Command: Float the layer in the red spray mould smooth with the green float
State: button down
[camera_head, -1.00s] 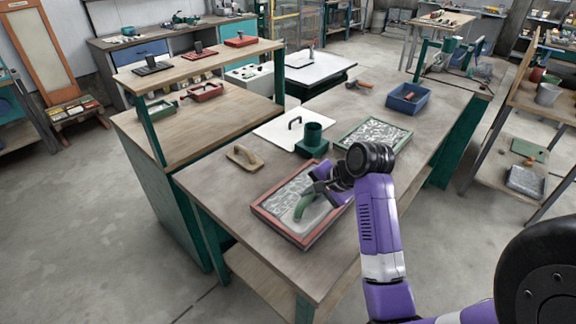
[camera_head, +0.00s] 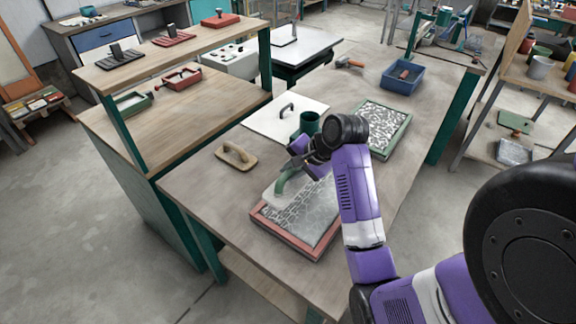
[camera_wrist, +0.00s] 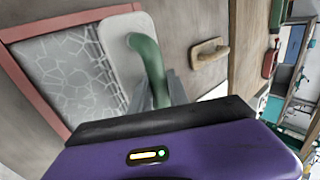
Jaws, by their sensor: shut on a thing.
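The red spray mould (camera_head: 284,238) lies on the workbench. Its grey layer (camera_head: 303,215) shows a pale web of lines; in the wrist view (camera_wrist: 70,68) part looks smoother and part is webbed. The green float has a curved green handle (camera_head: 287,179) and a pale flat plate (camera_head: 272,194). My gripper (camera_head: 298,163) is shut on the handle, also seen in the wrist view (camera_wrist: 160,92). The plate lies over the mould's left end, overlapping the rim there. Whether it touches the layer I cannot tell. My arm hides the mould's far right part.
A wooden float (camera_head: 236,154) lies left of the mould. Behind are a white board (camera_head: 262,122) with a dark handle and a green cup (camera_head: 309,122). A green mould (camera_head: 404,128) with a speckled layer and a blue bin (camera_head: 390,80) stand farther back. The bench's front left is clear.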

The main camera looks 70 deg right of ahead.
aim_at(291, 187)
notch_tip(291, 187, down, 5)
jog(key=b, duration=0.3)
jog(key=shift+r, duration=0.15)
jog(key=shift+f+b, duration=0.5)
jog(key=shift+f, duration=0.6)
jog(key=shift+f, duration=0.15)
